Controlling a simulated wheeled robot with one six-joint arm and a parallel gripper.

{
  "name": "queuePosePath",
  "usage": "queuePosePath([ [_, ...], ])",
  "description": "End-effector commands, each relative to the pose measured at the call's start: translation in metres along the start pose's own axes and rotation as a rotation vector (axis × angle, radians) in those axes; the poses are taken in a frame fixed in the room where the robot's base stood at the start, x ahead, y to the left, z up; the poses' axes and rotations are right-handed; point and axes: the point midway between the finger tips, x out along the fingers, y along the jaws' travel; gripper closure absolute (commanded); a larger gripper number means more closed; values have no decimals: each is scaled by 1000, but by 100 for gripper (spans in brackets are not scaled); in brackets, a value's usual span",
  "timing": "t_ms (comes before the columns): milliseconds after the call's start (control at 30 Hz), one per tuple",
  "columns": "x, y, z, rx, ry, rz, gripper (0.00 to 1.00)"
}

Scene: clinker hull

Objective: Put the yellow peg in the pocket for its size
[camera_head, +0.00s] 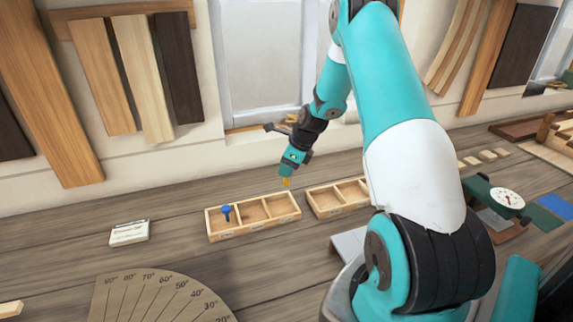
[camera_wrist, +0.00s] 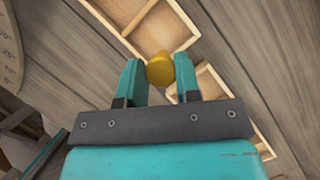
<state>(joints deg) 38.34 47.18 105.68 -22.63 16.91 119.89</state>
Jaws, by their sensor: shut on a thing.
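The yellow peg (camera_wrist: 160,72) is held between the two fingers of my gripper (camera_wrist: 159,80) in the wrist view. In the head view the yellow peg (camera_head: 286,182) shows small under my gripper (camera_head: 288,176), above the right end of the left wooden tray (camera_head: 258,227). That tray has three pockets. A blue peg (camera_head: 226,211) stands in its left pocket; the middle and right pockets look empty. A second wooden tray (camera_head: 338,207) stands just to the right, partly hidden by my arm. The labels on the tray fronts are too small to read.
A small white card block (camera_head: 129,233) stands left of the trays. A large protractor board (camera_head: 160,296) lies at the front. A dial scale (camera_head: 508,199) and several small wooden blocks are at the right. Bare bench lies between card and left tray.

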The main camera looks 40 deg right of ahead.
Motion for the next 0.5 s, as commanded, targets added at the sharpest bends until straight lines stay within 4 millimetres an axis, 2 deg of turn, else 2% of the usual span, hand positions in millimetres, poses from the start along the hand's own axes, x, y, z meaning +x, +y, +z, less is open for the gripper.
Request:
queuePosePath([
  [33, 9, 0, -3, -1, 0, 1, 91],
  [300, 40, 1, -16, -4, 0, 1, 91],
  [500, 50, 1, -21, -5, 0, 1, 91],
])
